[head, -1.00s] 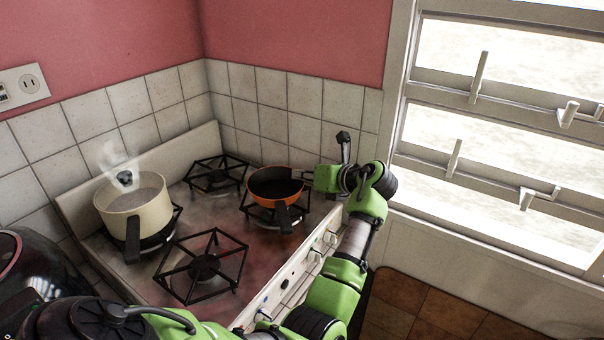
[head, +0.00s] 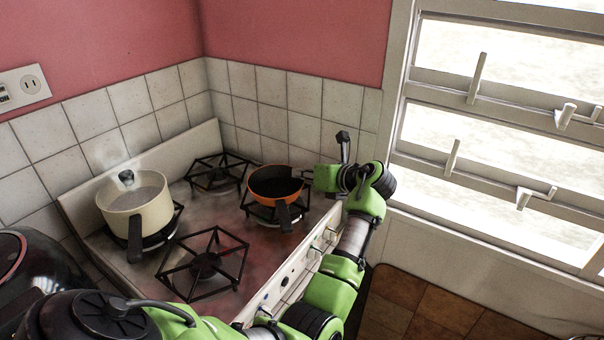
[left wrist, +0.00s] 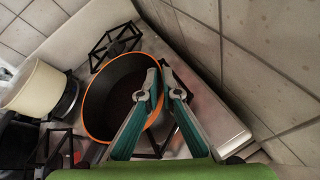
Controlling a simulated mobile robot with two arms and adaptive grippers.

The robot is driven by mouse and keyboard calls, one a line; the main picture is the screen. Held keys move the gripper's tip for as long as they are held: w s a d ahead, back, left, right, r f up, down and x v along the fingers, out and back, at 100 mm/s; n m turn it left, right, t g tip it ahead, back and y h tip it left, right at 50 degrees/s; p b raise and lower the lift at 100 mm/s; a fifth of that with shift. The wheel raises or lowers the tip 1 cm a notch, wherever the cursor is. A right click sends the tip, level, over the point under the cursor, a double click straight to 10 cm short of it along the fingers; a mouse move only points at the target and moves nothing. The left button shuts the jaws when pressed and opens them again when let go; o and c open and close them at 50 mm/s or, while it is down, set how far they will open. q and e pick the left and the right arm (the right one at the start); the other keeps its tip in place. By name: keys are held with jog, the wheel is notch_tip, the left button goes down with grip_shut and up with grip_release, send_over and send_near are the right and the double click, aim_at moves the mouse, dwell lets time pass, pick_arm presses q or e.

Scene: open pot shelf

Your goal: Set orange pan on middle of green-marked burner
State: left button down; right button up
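In the head view the left gripper (head: 308,177) is at the pan's right rim. No green mark shows on any burner. My right gripper is not in view.
A cream pot (head: 150,205) with steam above it stands on the left burner. The front burner (head: 205,265) and the far back burner (head: 217,174) are empty. Tiled walls bound the stove behind, and a window (head: 510,130) is at right.

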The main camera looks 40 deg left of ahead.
pick_arm(q)
jog(key=shift+f, duration=0.25)
dwell(0.5)
jog(key=c, duration=2.2)
grip_release()
jog(key=shift+f, duration=0.1)
jog(key=shift+d+f, duration=0.1)
jog(key=v, duration=1.2)
jog(key=shift+s, duration=0.1)
